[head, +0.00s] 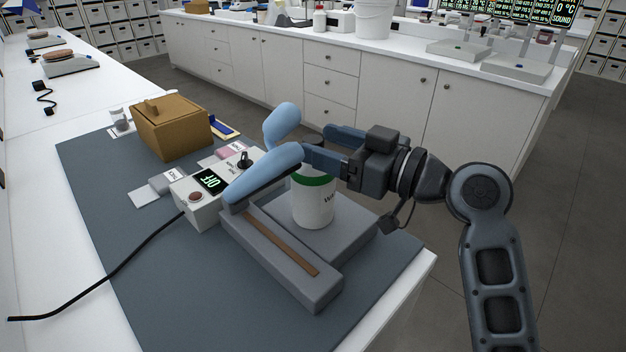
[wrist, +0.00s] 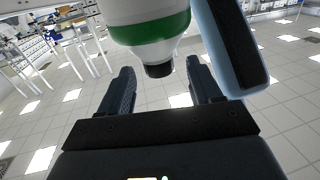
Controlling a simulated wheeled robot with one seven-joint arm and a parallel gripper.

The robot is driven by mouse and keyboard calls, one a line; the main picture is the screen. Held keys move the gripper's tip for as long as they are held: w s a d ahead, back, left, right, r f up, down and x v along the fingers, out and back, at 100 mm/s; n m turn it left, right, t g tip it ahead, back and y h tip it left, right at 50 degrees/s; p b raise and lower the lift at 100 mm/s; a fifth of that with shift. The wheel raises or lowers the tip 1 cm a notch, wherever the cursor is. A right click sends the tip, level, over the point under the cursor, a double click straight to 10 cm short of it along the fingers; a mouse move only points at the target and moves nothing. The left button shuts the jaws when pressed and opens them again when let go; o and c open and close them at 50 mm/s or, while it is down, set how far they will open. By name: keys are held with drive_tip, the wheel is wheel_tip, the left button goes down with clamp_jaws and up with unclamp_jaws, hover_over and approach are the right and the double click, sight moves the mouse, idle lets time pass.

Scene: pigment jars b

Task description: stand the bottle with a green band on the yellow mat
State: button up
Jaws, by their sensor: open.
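The white bottle with a green band (head: 313,205) stands upright on a grey platform (head: 350,240) in the head view. In the wrist view, which appears upside down, the green band (wrist: 150,28) and dark cap show beyond my open gripper (wrist: 160,76). The cap lies near the space between the fingertips, with no visible grip on it. A light blue part (head: 262,174) is beside the bottle; its dark-padded face shows close by in the wrist view (wrist: 229,45). I cannot clearly make out a yellow mat.
A control box (head: 200,205) reading OFF adjoins the platform, with a cable across the dark bench mat (head: 110,240). A brown lidded box (head: 170,130) stands at the back left. Small grey (head: 166,182) and pink (head: 228,152) pieces lie near it.

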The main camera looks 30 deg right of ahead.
drive_tip(key=shift+x, duration=1.35)
drive_tip(key=shift+c, duration=0.3)
clamp_jaws()
